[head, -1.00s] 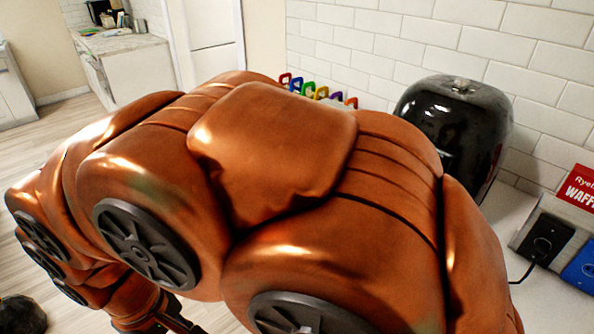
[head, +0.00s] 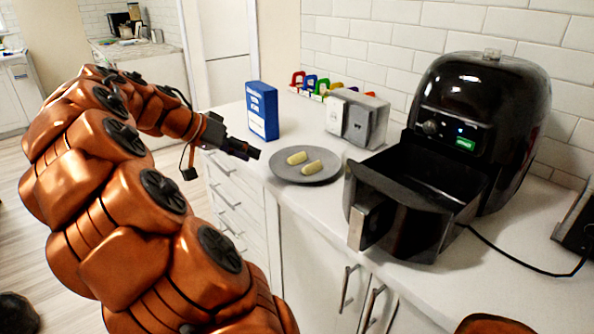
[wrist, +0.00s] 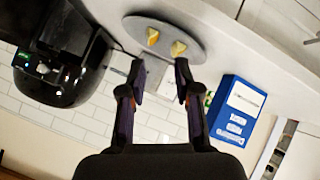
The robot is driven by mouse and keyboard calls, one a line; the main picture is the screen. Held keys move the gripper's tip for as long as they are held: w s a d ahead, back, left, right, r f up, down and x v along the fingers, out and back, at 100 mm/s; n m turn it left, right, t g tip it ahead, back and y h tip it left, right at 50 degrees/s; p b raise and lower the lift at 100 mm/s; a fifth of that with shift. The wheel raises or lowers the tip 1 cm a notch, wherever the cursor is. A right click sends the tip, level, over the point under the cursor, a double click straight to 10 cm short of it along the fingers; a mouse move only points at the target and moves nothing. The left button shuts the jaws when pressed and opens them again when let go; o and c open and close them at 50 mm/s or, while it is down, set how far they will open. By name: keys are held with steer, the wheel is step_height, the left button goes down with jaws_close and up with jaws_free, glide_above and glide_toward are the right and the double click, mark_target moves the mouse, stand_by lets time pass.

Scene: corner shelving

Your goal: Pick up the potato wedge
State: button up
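Two pale yellow potato wedges lie on a round grey plate (head: 284,177) on the white counter. One wedge (head: 297,158) is farther back; the other wedge (head: 313,167) is nearer the air fryer. In the wrist view the wedges (wrist: 179,48) and (wrist: 152,37) show on the plate beyond the fingers. My gripper (head: 254,153) is to the left of the plate, near its edge and apart from the wedges. In the wrist view its two fingers (wrist: 159,80) are spread with nothing between them.
A black air fryer (head: 490,110) stands at the right with its drawer (head: 415,222) pulled out, beside the plate. A blue box (head: 262,110) stands behind the plate, and a grey toaster (head: 365,120) is at the back by the wall. A cable crosses the counter at right.

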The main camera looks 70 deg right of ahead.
mark_target(297, 158)
steer(key=d+f+m+b, duration=0.1)
steer(key=d, duration=0.2)
steer(key=d+f+m+g+b, duration=0.1)
steer(key=d+f, duration=0.1)
steer(key=d, duration=0.2)
steer(key=d+f+m+g+h+b, duration=0.1)
steer(key=d+m, duration=0.1)
steer(key=d, duration=0.1)
steer(key=shift+d+f, duration=0.3)
steer(key=shift+d, duration=0.05)
steer(key=shift+x, duration=3.8)
steer(key=shift+s, duration=0.15)
steer(key=shift+c, duration=0.5)
steer(key=shift+f, duration=0.1)
steer(key=c, duration=0.4)
